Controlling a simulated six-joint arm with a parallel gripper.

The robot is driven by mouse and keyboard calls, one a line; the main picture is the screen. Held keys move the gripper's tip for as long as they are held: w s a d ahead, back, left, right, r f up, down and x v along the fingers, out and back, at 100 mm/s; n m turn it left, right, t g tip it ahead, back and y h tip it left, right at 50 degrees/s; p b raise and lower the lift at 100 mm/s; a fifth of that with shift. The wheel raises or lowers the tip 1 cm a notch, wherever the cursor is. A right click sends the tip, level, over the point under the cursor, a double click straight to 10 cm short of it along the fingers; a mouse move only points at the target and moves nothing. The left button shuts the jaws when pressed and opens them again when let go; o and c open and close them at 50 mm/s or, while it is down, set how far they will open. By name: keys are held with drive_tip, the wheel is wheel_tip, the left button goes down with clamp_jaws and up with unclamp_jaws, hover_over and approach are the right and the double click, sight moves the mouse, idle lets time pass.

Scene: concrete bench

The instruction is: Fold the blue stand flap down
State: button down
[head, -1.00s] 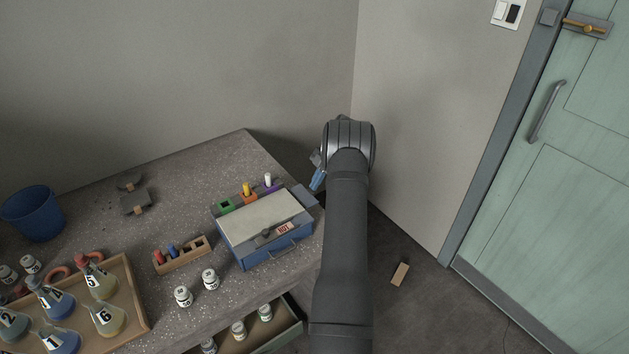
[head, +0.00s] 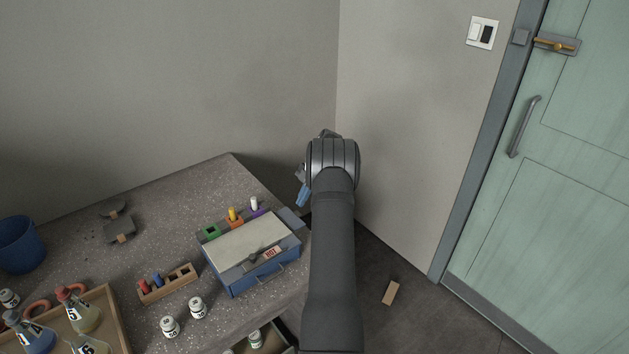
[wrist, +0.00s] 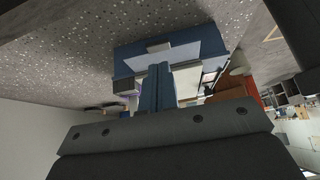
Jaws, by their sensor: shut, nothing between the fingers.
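The blue stand (head: 240,282) is a box on the bench near its right end, with a pale top plate and a "HOT" label on its front edge. A grey-blue panel (head: 291,220), which looks like its flap, sticks out at the stand's right rear side; its exact angle is hard to tell. In the wrist view a blue panel with a grey tab (wrist: 159,46) lies beyond my fingers. My gripper (head: 303,196) has blue fingers, shut and empty, just behind and right of the panel. The fingers also show in the wrist view (wrist: 156,88); contact with the panel cannot be told.
Green, orange and purple holders (head: 234,222) line the stand's back edge. A wooden rack (head: 168,285), white jars (head: 170,326) and a flask tray (head: 122,325) stand to the left. A wall corner is close behind my arm. A wooden block (head: 390,293) lies on the floor.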

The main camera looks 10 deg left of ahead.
drive_tip(key=w+d+f+v, duration=0.1)
drive_tip(key=v, duration=0.9)
drive_tip(key=shift+r, duration=0.35)
drive_tip(key=shift+w+d, duration=0.15)
drive_tip(key=t+h, duration=0.1)
hover_over(293, 216)
drive_tip(key=w+d, duration=0.2)
wheel_tip(293, 216, down, 8)
drive_tip(key=shift+a+r, duration=0.1)
drive_tip(key=shift+a, duration=0.05)
drive_tip(key=shift+s+a+r+t+h, duration=0.35)
drive_tip(key=shift+s+a+t+h, duration=0.15)
drive_tip(key=shift+t+h, duration=0.2)
drive_tip(key=shift+s+a+r+t+h, duration=0.35)
drive_tip(key=shift+s+t+h, duration=0.1)
drive_tip(key=shift+t+h, duration=0.25)
